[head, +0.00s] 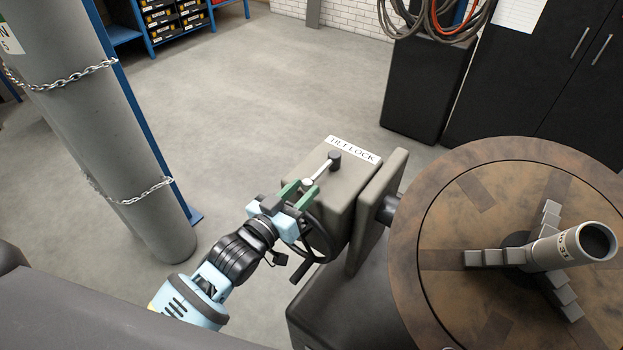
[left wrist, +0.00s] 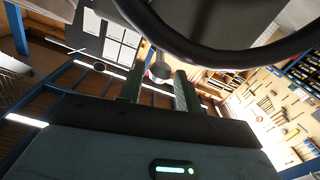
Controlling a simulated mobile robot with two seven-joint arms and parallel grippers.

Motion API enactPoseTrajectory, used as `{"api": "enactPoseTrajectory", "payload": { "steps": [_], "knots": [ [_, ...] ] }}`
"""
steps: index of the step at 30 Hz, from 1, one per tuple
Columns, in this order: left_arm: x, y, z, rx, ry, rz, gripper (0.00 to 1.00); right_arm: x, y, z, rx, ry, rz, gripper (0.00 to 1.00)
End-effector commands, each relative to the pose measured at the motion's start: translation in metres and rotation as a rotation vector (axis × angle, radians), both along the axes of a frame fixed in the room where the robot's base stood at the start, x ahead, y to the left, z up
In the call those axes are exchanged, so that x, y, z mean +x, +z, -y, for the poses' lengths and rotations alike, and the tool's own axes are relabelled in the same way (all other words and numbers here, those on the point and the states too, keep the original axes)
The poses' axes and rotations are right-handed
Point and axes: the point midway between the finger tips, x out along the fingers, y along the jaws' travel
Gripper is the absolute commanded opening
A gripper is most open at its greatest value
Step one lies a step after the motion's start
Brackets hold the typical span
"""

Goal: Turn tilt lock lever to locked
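The tilt lock lever (head: 320,171) is a thin silver rod on top of a grey-brown box (head: 336,207), beside a white TILT LOCK label (head: 354,149). In the left wrist view, the knob (left wrist: 160,68) shows between the tips of the open fingers (left wrist: 160,82), with gaps at both sides. I cannot tell whether either finger touches it. My right gripper is out of view.
A dark handwheel (head: 319,240) is on the box's near side, close under my left gripper; its rim (left wrist: 215,50) crosses the wrist view. A round brown turntable (head: 440,220) with a chuck stands right. A chained grey cylinder (head: 110,130) stands left. Open floor lies behind.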

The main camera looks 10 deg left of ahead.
Motion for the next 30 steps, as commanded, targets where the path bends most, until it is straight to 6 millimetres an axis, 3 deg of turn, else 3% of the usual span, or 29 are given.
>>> {"api": "enactPoseTrajectory", "payload": {
  "steps": [9,20,27,30],
  "knots": [
    [0.035,0.000,0.014,0.000,0.000,0.000,0.34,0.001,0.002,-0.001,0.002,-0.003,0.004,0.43],
    [0.039,0.000,0.016,0.000,0.000,-0.001,0.34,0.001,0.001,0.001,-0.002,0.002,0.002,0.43],
    [0.039,0.000,0.016,0.000,0.000,-0.001,0.03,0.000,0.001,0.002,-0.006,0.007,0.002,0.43],
    [0.039,0.000,0.016,0.000,0.000,-0.001,0.00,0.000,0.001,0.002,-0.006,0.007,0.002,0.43]
  ]
}}
